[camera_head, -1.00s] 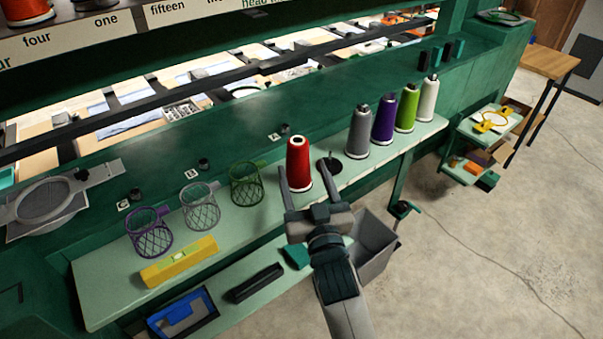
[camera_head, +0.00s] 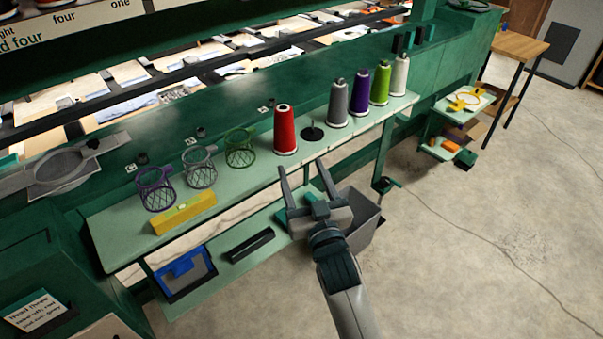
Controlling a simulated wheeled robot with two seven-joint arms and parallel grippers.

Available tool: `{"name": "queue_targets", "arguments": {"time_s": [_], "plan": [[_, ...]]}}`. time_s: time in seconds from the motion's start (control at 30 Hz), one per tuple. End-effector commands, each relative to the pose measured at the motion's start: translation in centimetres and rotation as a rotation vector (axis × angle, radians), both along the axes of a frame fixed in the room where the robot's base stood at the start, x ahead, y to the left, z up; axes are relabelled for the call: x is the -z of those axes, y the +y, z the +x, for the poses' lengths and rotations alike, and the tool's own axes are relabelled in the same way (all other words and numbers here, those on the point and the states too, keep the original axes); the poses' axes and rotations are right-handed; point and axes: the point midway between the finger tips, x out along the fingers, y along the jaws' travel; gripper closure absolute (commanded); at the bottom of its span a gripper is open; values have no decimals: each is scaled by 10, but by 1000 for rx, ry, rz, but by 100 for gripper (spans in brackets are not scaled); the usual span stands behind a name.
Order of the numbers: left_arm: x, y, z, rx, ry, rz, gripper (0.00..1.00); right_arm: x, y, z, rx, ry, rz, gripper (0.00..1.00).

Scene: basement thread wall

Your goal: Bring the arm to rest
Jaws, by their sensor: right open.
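My right gripper (camera_head: 302,170) is open and empty. Its two fingers point up toward the front edge of the pale green shelf (camera_head: 240,185), just below the red thread cone (camera_head: 285,130). A gap shows between the gripper and the cone. The red cone stands upright on the shelf, with an empty black spindle base (camera_head: 312,132) to its right. My right arm comes in from the bottom of the view. My left gripper is not in view.
Grey (camera_head: 338,103), purple (camera_head: 359,93), green (camera_head: 380,83) and white (camera_head: 400,75) cones stand further right. Wire baskets (camera_head: 200,170) and a yellow level (camera_head: 183,213) are on the left. A grey bin (camera_head: 362,215) is behind my right gripper.

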Motion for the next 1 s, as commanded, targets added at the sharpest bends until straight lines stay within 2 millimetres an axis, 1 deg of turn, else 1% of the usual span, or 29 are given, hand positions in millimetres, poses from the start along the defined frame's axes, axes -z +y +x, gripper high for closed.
{"name": "queue_targets", "arguments": {"time_s": [0.3,0.47,0.57,0.63,0.67,0.77,0.87,0.9,0.97,1.0], "plan": [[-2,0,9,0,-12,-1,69,0,0,0,0,0,0,39],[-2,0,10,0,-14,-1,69,0,0,0,0,0,0,39],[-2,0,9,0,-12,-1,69,4,0,0,-1,8,-2,39],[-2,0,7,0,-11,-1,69,13,0,1,-2,22,-7,39],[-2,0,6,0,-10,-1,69,20,0,1,-3,32,-10,39],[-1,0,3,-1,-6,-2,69,49,0,2,-6,79,-26,39],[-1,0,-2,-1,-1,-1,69,93,0,2,-11,148,-48,39],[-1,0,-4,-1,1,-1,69,114,-1,0,-14,182,-58,39],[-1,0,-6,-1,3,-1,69,149,-3,-4,-16,237,-75,39],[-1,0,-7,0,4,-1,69,174,-6,-8,-18,275,-87,39]]}}
